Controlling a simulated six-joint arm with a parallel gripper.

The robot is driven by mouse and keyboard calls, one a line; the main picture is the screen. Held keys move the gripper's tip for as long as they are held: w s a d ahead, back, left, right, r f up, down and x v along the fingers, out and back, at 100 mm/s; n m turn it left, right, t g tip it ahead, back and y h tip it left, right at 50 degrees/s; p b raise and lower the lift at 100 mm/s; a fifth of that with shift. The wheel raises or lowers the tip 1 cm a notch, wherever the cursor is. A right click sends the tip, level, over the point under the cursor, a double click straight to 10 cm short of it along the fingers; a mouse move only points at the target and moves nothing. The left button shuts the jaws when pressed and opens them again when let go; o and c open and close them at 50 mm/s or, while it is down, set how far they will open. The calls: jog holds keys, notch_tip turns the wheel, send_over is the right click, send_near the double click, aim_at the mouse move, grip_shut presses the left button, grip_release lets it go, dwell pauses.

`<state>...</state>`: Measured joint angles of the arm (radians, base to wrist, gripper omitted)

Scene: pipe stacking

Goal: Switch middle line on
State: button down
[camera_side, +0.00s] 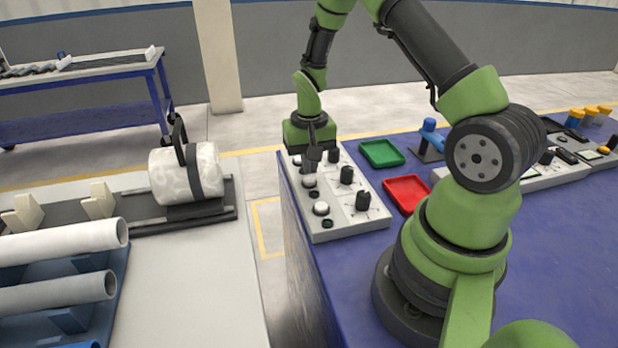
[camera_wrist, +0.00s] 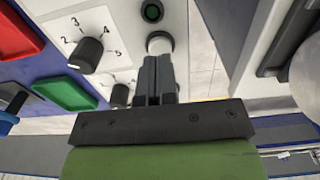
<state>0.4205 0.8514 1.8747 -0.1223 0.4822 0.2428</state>
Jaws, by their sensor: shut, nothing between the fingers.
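A grey control panel (camera_side: 345,222) stands at the left edge of the blue table, with three rows of black knobs and white buttons. The middle row has a knob (camera_side: 346,174) and a white button (camera_side: 309,181). My gripper (camera_side: 312,170) is shut and empty, pointing down just over this button. In the wrist view, the shut fingertips (camera_wrist: 158,62) are at the white button (camera_wrist: 159,42) and partly cover it; I cannot tell whether they touch. A green indicator (camera_wrist: 152,11) lies beyond the button; whether it is lit is unclear. A numbered knob (camera_wrist: 86,54) is to the left.
A green tray (camera_side: 381,153) and a red tray (camera_side: 407,194) lie right of the panel. A blue-handled item (camera_side: 432,136) and another control panel (camera_side: 540,174) are farther right. A separate bench with white pipes (camera_side: 62,240) stands left, across a gap.

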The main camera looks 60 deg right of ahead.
aim_at(309, 179)
jog(key=shift+f, duration=1.25)
dwell(0.3)
jog(key=shift+r, duration=3.55)
jog(key=s+a+r+n+t, duration=0.1)
jog(key=s+a+r+t, duration=0.1)
jog(key=a+r, duration=0.35)
jog(key=s+a+r+n+t, duration=0.1)
jog(key=a+r+t, duration=0.15)
jog(key=r, duration=0.65)
jog(key=s+a+r+n+t+y, duration=0.1)
jog(key=s+a+r, duration=0.2)
jog(key=s, duration=0.2)
jog(key=s+a+r+n+t+y, duration=0.1)
jog(key=s+a+r+n, duration=0.1)
jog(key=s, duration=0.4)
jog(key=a+r, duration=0.1)
jog(key=a, duration=0.1)
jog(key=shift+s+a+t, duration=0.15)
jog(key=shift+a+t, duration=0.15)
jog(key=shift+t, duration=0.05)
